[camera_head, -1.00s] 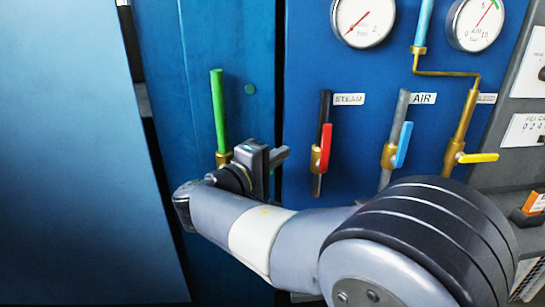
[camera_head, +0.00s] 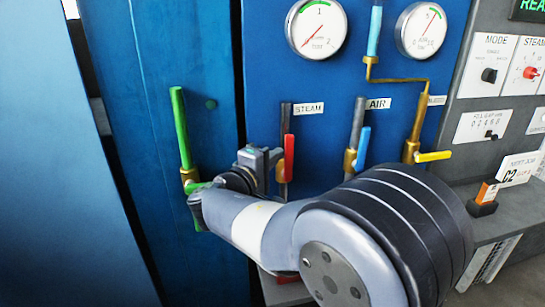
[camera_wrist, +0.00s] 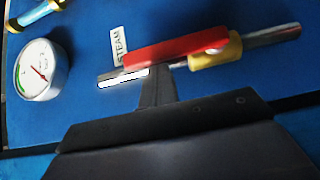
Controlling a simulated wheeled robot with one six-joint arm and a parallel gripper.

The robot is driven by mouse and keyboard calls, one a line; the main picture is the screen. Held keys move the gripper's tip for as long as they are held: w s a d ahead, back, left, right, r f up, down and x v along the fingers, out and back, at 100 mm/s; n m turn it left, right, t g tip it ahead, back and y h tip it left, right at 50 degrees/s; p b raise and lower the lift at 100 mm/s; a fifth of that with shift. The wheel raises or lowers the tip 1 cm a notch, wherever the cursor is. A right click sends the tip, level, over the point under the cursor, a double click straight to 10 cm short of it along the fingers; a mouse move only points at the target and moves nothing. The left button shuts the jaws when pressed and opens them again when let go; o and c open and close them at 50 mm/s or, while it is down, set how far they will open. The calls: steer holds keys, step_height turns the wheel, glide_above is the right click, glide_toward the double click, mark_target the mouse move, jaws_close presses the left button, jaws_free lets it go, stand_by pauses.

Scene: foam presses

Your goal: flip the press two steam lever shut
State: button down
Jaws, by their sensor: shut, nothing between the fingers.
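The red steam lever (camera_head: 289,157) points upward along its dark pipe under the STEAM label (camera_head: 308,109). In the wrist view the red lever (camera_wrist: 175,48) lies roughly parallel to the metal pipe, beside its brass valve body (camera_wrist: 215,50). My gripper (camera_head: 276,156) is just left of the lever in the head view. In the wrist view my gripper's shut fingertips (camera_wrist: 160,72) are close to the lever's side. I cannot tell whether they touch it. Nothing is between the fingers.
To the right are the blue AIR lever (camera_head: 363,149) and a yellow lever (camera_head: 433,156). A green pipe (camera_head: 180,128) stands to the left. Gauges (camera_head: 316,29) sit above, and a grey control panel (camera_head: 490,120) is at the right.

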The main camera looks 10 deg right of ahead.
mark_target(292, 150)
steer(key=shift+d, duration=0.1)
steer(key=shift+d+r+m, duration=0.1)
steer(key=shift+d+m, duration=0.05)
steer(key=shift+m, duration=0.15)
steer(key=shift+d, duration=0.1)
steer(key=shift+d+r+m+g+y+b, duration=0.35)
steer(key=shift+d+m+g+y+b, duration=0.1)
steer(key=shift+d+m+g+y, duration=0.25)
steer(key=shift+d+r+m+g+y, duration=0.2)
steer(key=shift+d+m+g+y, duration=0.2)
steer(key=shift+d+m+y, duration=0.55)
steer(key=d+f+m+g+y+p, duration=0.1)
steer(key=d+f+m+y+p, duration=0.3)
steer(key=d+y, duration=0.3)
steer(key=shift+d+f+g+p, duration=0.3)
steer(key=shift+f+p, duration=0.1)
steer(key=shift+p, duration=0.5)
steer(key=shift+f+y, duration=0.2)
steer(key=shift+y, duration=0.05)
